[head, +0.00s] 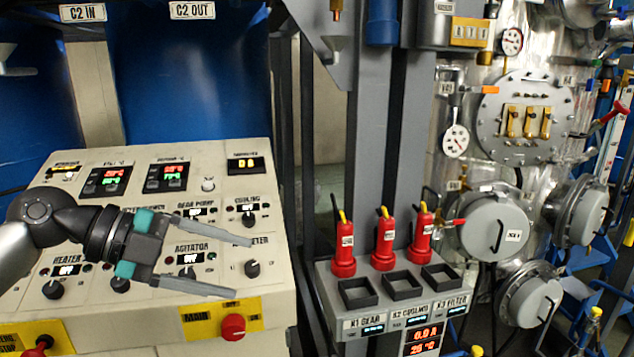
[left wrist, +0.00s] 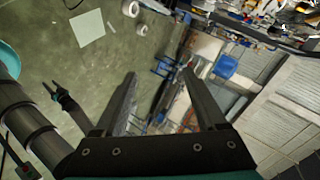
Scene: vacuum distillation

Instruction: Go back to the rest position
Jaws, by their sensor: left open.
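My left gripper (head: 222,262) is in front of the beige control panel (head: 140,240) in the head view. Its two fingers are spread apart with nothing between them, and they point right. It covers part of the panel near the agitator and heater knobs; I cannot tell whether it touches the panel. In the left wrist view the open fingers (left wrist: 165,90) frame floor and equipment far off, with no object between them. My right gripper does not show in the head view.
Right of the panel, red handheld units (head: 384,245) stand on a grey shelf (head: 385,318) with empty square holders. A metal vessel (head: 495,225) with gauges and round flanges is at the right. A red knob (head: 233,327) sits at the panel's lower edge.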

